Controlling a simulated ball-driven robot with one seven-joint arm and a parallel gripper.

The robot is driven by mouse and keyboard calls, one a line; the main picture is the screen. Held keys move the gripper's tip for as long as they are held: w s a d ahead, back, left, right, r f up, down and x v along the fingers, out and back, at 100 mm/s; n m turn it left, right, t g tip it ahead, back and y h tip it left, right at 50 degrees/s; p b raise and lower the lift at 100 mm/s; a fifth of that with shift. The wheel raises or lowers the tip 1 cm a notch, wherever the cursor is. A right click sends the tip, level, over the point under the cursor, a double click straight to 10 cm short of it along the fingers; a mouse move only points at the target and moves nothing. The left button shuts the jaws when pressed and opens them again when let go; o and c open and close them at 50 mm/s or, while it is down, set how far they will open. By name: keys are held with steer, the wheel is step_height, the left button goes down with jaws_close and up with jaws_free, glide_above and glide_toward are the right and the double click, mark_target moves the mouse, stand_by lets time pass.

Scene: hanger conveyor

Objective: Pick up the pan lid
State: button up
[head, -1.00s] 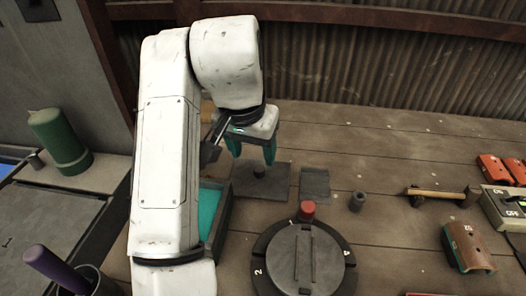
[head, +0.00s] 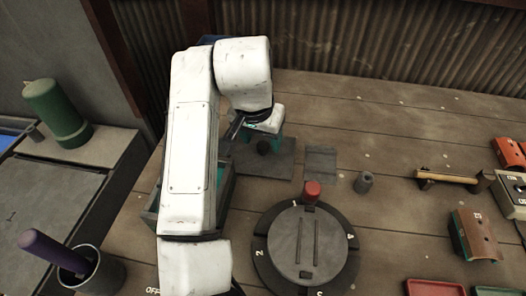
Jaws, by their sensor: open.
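A dark, flat square plate with a round black knob (head: 264,148), which looks like the pan lid, lies on the wooden bench behind the numbered dial. My gripper (head: 262,140), with teal fingers, is open just above it. The knob shows close to the fingertips, partly in front of the plate (head: 282,165). I cannot tell whether the fingers touch the knob. My arm hides the area left of the plate.
A teal-lined tray (head: 226,189) is partly behind my arm.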

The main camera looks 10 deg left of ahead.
steer(key=shift+x, duration=1.15)
steer(key=c, duration=1.1)
steer(key=shift+o, duration=0.2)
